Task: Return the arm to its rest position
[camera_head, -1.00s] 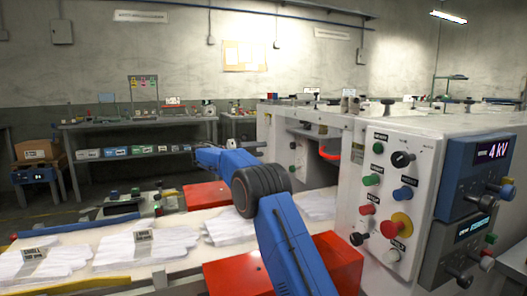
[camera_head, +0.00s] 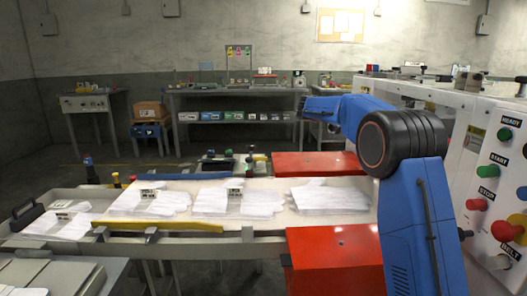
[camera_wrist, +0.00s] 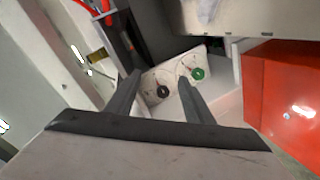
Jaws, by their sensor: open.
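My blue arm (camera_head: 420,225) rises at the right of the head view, bends at a black round joint and reaches left over the conveyor side. My gripper (camera_wrist: 160,77) shows in the wrist view with its two dark fingers spread apart and nothing between them. Beyond the fingertips is a pale panel with a black knob (camera_wrist: 162,91) and a green knob (camera_wrist: 198,74). In the head view I cannot make out the fingers clearly.
White gloves (camera_head: 240,200) lie in stacks on a pale belt. Red boxes (camera_head: 337,262) flank it near my arm. A white machine with buttons (camera_head: 497,170) stands close on the right. A workbench (camera_head: 235,95) is at the back; floor at left back is open.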

